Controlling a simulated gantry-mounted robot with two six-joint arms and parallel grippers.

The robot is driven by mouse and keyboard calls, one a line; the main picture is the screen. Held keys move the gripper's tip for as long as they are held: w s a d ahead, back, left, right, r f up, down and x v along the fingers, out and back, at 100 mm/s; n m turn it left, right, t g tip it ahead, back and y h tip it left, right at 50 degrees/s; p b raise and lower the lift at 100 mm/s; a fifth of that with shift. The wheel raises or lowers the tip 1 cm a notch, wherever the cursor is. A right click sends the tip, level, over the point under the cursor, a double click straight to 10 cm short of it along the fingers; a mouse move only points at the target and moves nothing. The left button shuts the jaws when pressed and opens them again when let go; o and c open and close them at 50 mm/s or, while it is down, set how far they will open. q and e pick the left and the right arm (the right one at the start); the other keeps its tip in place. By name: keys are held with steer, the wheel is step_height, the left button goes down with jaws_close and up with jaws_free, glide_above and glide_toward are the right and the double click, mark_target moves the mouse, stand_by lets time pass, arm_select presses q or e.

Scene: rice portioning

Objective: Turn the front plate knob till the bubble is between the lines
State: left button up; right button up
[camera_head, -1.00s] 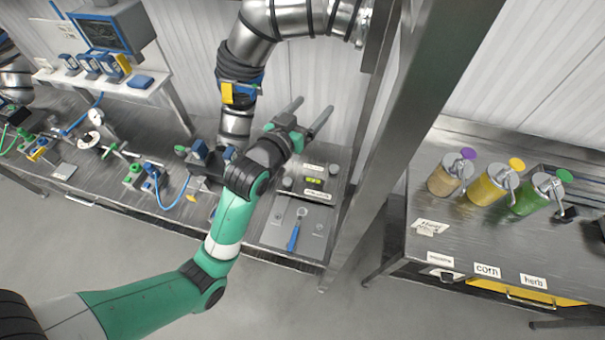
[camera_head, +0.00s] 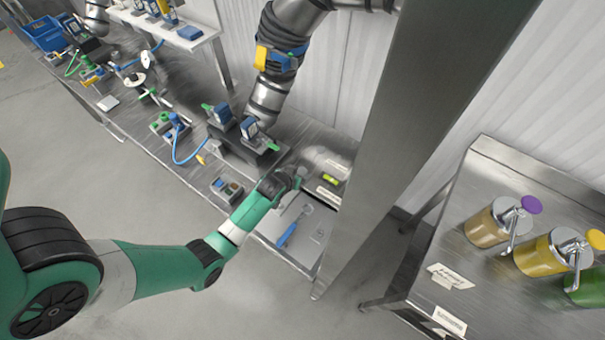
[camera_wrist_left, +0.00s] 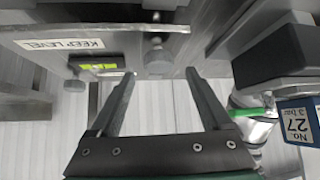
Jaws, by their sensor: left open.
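The metal plate (camera_head: 341,166) with a yellow-green bubble vial (camera_head: 331,180) and a KEEP LEVEL label (camera_head: 327,196) stands at the bench's right end. In the left wrist view, the vial (camera_wrist_left: 98,67) shows small beside the label (camera_wrist_left: 62,45); I cannot read the bubble against its lines. A round metal knob (camera_wrist_left: 157,57) shows under the plate edge, between and just beyond my left fingertips. My left gripper (camera_wrist_left: 160,74) is open and empty. In the head view, my left gripper (camera_head: 298,177) is at the plate's left front corner. My right gripper is out of view.
A blue-handled tool (camera_head: 288,234) lies on the lower panel in front of the plate. A dark device with blue-screened units (camera_head: 246,130) is left of the gripper. A steel post (camera_head: 400,130) stands close at the right. Seasoning jars (camera_head: 497,222) stand on the right table.

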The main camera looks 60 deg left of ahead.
mark_target(302, 171)
arm_select(q)
steer(key=b+x, duration=0.1)
steer(key=x, duration=0.3)
steer(key=shift+w+a+f, duration=0.15)
steer(key=shift+w+f, duration=0.1)
steer(key=shift+w, duration=0.05)
jaws_close()
steer(key=shift+m, duration=0.3)
